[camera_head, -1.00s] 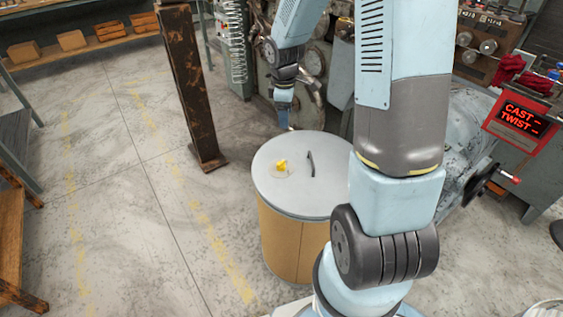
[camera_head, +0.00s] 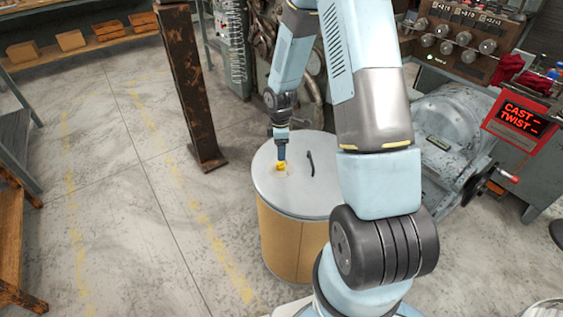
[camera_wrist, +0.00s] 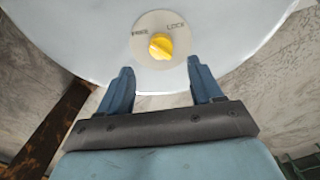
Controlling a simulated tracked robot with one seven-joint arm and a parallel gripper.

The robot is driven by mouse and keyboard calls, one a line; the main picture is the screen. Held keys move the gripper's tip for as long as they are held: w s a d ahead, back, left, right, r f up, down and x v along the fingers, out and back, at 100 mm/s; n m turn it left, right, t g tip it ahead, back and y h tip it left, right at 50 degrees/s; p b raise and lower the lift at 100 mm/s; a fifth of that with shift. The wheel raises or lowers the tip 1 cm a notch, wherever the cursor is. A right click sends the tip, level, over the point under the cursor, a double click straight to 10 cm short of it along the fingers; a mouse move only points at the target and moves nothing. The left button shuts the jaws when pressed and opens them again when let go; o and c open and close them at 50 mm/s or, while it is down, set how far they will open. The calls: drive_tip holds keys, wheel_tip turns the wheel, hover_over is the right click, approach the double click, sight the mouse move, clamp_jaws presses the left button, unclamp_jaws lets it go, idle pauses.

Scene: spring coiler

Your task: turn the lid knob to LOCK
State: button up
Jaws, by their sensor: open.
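The yellow lid knob (camera_head: 281,168) sits on the grey-white lid (camera_head: 270,188) of a tan drum (camera_head: 290,245). In the wrist view the knob (camera_wrist: 160,46) is on a round pale plate (camera_wrist: 148,24) with a word at its left that I cannot read surely and LOCK at its upper right. The knob's pointer direction is hard to make out. My gripper (camera_wrist: 160,84) is open, with its two blue fingers apart. The knob appears beyond the fingertips, roughly centred across the gap. In the head view my gripper (camera_head: 281,157) is right by the knob; I cannot tell whether it touches.
A dark handle (camera_head: 311,163) stands on the lid to the right of the knob. A rusty post (camera_head: 189,85) stands left of the drum. Grey machinery (camera_head: 448,140) and a red display (camera_head: 521,121) are at the right.

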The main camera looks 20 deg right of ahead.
sight(281, 165)
drive_tip(key=shift+f, duration=3.6)
drive_tip(key=shift+w, duration=0.1)
drive_tip(key=c, duration=1.1)
